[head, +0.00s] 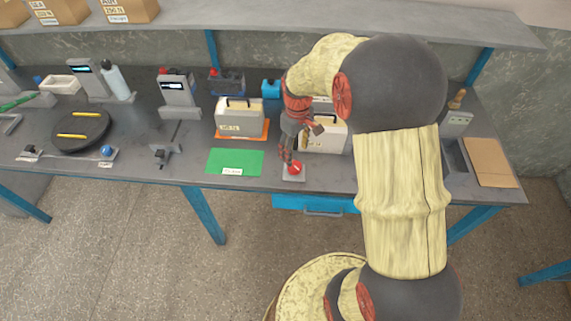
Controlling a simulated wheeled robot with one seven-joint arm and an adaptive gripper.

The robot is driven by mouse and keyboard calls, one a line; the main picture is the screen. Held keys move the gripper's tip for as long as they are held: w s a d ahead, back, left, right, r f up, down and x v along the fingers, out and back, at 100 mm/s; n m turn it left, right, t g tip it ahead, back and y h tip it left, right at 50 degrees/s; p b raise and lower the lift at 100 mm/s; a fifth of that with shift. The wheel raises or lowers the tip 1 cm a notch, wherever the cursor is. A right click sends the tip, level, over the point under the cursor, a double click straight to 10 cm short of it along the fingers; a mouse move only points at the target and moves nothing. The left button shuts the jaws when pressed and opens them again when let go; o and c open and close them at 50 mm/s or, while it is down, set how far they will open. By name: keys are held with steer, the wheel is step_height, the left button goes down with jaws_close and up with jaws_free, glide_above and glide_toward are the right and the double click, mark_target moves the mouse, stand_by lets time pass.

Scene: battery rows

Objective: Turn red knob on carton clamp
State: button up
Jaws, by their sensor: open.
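A red knob (296,168) sits on a small light grey base (293,178) near the front edge of the workbench. My gripper (288,159) points down at the knob from just above and behind it. It is open, with nothing seen between its fingers. The fingers overlap the knob's upper left in this view, and I cannot tell whether they touch it. A cream box (323,141) stands just to the right, partly hidden by my arm. Any further part of the clamp is hidden or too small to tell.
Another cream box (239,118) stands on an orange mat to the left, behind a green mat (234,162). A black round tray (81,131) holds yellow sticks farther left. A brown cardboard sheet (490,161) lies at the right end. A shelf (330,24) runs above the bench (190,151).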

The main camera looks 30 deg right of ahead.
mark_target(295, 166)
step_height(295, 166, down, 8)
steer(key=shift+w+a+r+b, duration=0.1)
steer(key=shift+b, duration=1.05)
steer(key=c, duration=0.3)
steer(key=c, duration=0.8)
steer(key=shift+c, duration=0.3)
steer(key=shift+r+m+p, duration=0.1)
steer(key=shift+m+p, duration=0.2)
steer(key=m+p, duration=0.3)
steer(key=m, duration=0.1)
steer(key=shift+m, duration=0.3)
steer(key=m+p, duration=0.2)
steer(key=m, duration=0.3)
steer(key=shift+m, duration=0.4)
